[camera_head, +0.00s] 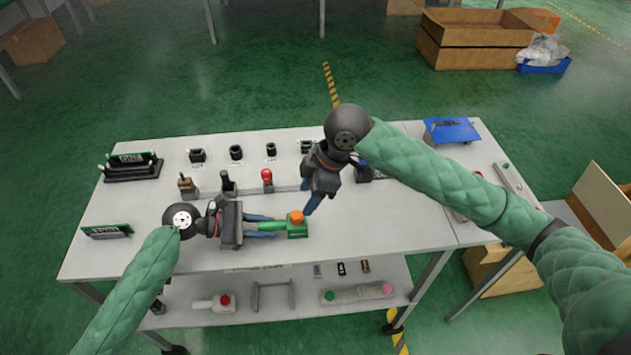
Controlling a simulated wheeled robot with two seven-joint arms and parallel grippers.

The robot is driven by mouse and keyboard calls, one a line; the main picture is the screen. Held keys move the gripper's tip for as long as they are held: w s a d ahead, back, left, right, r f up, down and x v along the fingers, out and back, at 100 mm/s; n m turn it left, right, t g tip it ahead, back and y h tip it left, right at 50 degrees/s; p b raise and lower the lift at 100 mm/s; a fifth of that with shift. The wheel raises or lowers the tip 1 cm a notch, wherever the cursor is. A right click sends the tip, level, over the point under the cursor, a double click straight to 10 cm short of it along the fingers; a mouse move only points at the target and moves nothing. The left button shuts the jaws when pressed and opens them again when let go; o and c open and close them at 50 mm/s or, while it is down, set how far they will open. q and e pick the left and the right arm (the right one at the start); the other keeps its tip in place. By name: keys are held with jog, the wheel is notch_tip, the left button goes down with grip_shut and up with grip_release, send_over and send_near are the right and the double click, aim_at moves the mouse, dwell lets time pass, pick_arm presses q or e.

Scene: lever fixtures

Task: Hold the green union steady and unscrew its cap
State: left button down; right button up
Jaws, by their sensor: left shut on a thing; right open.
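The green union (298,229) sits on the table towards its front edge, with an orange cap (296,216) on top and a green bar reaching out to its left. My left gripper (275,227) comes in from the left and is shut on the green union's bar, its blue fingers along both sides. My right gripper (309,207) comes from the upper right, pointing down and slightly left. Its blue fingertips are just right of and above the orange cap, and it is open. The gap between its fingers is hard to see from here.
On the grey table (400,228), several lever fixtures stand behind the union, including one with a red knob (267,174). A blue tray (451,131) is at the back right. The table surface right of the union is clear. A lower shelf (290,310) holds more parts.

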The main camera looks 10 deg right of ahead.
aim_at(297, 214)
jog(key=shift+x, duration=3.35)
jog(key=c, duration=1)
